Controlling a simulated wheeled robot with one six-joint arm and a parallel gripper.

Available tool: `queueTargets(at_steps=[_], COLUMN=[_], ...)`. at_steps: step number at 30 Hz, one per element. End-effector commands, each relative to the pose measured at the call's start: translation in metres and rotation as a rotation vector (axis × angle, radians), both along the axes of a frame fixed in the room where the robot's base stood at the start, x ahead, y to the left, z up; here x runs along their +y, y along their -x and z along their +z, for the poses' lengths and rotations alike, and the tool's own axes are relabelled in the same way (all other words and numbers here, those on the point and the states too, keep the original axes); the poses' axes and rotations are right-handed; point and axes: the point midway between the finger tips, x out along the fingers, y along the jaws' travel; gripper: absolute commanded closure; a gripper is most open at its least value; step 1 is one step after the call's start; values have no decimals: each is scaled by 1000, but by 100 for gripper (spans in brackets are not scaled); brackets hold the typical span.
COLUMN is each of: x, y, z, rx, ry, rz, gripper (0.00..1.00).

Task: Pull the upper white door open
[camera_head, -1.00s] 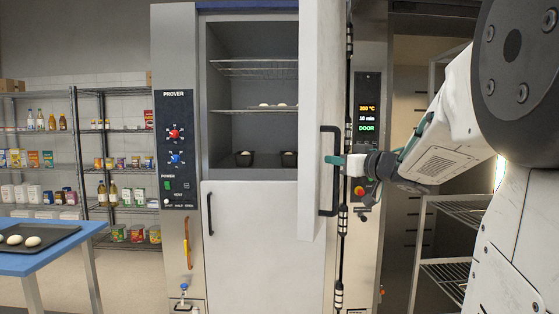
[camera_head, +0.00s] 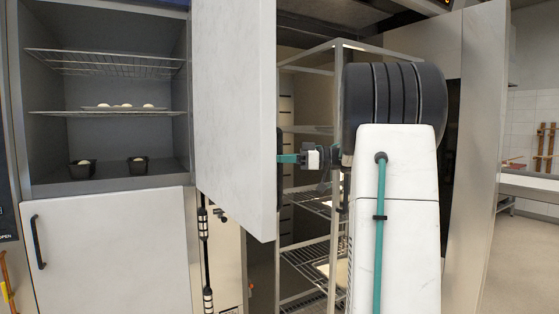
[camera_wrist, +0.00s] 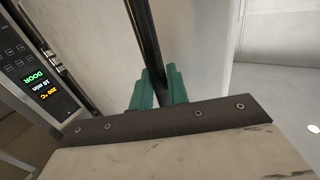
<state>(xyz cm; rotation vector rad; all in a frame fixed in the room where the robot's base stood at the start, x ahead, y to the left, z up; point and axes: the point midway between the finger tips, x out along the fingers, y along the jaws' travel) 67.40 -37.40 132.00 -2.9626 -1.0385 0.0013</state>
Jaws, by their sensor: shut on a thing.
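The upper white door (camera_head: 236,100) of the prover stands swung wide open, to the right of the open upper chamber (camera_head: 110,150). Its black bar handle (camera_wrist: 146,40) runs between the teal fingers of my gripper (camera_wrist: 157,90) in the wrist view. My gripper (camera_head: 286,159) is shut on this handle at the door's right edge in the head view.
The lower white door (camera_head: 110,250) with its own black handle is shut. The chamber holds wire shelves, dough pieces and two dark tins. A metal rack (camera_head: 335,225) with trays stands close behind my gripper. A counter (camera_head: 535,190) is at the far right.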

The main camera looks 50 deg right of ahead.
Motion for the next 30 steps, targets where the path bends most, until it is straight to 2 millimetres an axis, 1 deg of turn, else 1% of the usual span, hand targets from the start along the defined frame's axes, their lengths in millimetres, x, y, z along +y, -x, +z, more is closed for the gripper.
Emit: queueTargets(at_steps=[1, 12, 13, 14, 15, 23, 26, 30], x=[0, 3, 2, 2, 2, -2, -9, -23], y=[-3, -5, -5, -5, -4, -1, 6, 23], z=[4, 5, 5, 5, 5, 3, 2, 2], rx=[-8, -10, -10, -10, -9, -5, -4, -3], ry=[2, 4, 5, 5, 5, 3, 2, 3], rz=[3, 7, 7, 7, 7, 2, -1, -2], gripper=[100, 100, 75, 67, 66, 66, 66, 66])
